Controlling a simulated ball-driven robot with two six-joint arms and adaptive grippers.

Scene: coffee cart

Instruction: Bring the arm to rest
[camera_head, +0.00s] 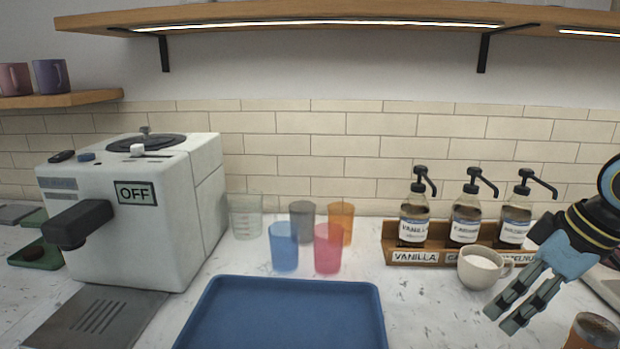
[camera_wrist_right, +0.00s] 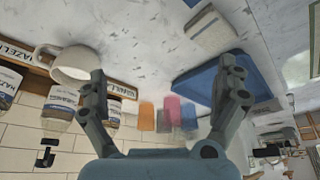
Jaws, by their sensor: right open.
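My right gripper (camera_head: 508,305) is at the right of the head view, above the counter and in front of the syrup rack. Its fingers are apart and empty in the right wrist view (camera_wrist_right: 165,95). A white cup (camera_head: 481,268) with pale contents stands just left of the gripper, in front of the rack; it also shows in the right wrist view (camera_wrist_right: 72,66). I cannot tell from the head view how near the fingers are to the cup. My left gripper does not show in either view.
A wooden rack (camera_head: 391,256) holds three pump bottles. Several coloured cups, including a pink one (camera_head: 327,249), stand behind a blue tray (camera_head: 285,312). A white coffee machine (camera_head: 150,200) marked OFF stands left. A brown jar (camera_head: 592,332) is at the lower right. A shelf (camera_head: 300,14) overhangs.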

